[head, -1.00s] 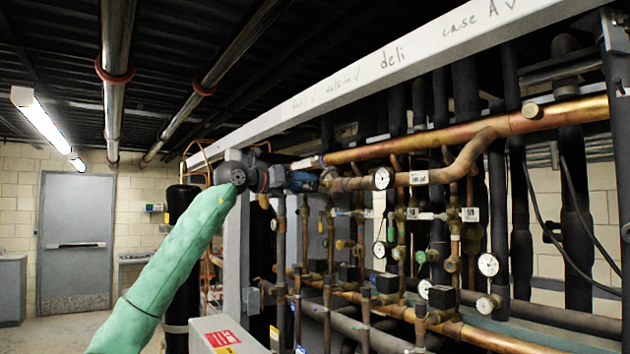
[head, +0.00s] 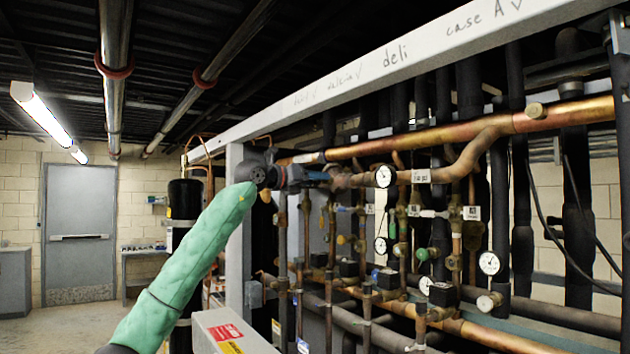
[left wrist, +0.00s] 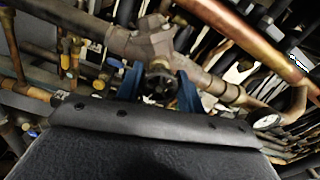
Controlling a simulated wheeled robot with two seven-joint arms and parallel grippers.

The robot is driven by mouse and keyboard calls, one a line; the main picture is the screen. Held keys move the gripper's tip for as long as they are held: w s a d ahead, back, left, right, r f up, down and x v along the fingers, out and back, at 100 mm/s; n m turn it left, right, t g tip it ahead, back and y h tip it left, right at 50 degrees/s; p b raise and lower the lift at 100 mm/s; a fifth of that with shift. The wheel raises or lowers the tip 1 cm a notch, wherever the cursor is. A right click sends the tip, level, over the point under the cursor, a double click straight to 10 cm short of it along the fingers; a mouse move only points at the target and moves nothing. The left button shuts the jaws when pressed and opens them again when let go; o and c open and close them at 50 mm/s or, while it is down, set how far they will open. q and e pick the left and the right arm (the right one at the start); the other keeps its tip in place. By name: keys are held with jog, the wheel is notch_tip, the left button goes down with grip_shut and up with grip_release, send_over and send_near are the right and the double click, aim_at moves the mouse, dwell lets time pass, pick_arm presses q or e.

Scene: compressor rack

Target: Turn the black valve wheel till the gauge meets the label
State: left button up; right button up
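The black valve wheel (left wrist: 158,84) sits on a brass valve body (left wrist: 150,42) in the left wrist view. My left gripper (left wrist: 159,84) has its blue fingers apart, one on each side of the wheel; I cannot tell whether they touch it. In the head view my left gripper (head: 318,176) is at the left end of the upper pipe and hides the wheel. The round white gauge (head: 386,176) stands on that pipe, just left of the white label (head: 420,176), with a small gap between them. The gauge also shows in the left wrist view (left wrist: 267,121). My right gripper is not in view.
A grey rack post (head: 235,240) stands just below my left wrist. Copper pipes (head: 460,130), black insulated pipes (head: 522,230) and more gauges (head: 489,263) crowd the rack to the right. Open floor (head: 75,325) lies at the left, before a grey door (head: 80,225).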

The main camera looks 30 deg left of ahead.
pick_arm(q)
jog(key=shift+c, duration=1)
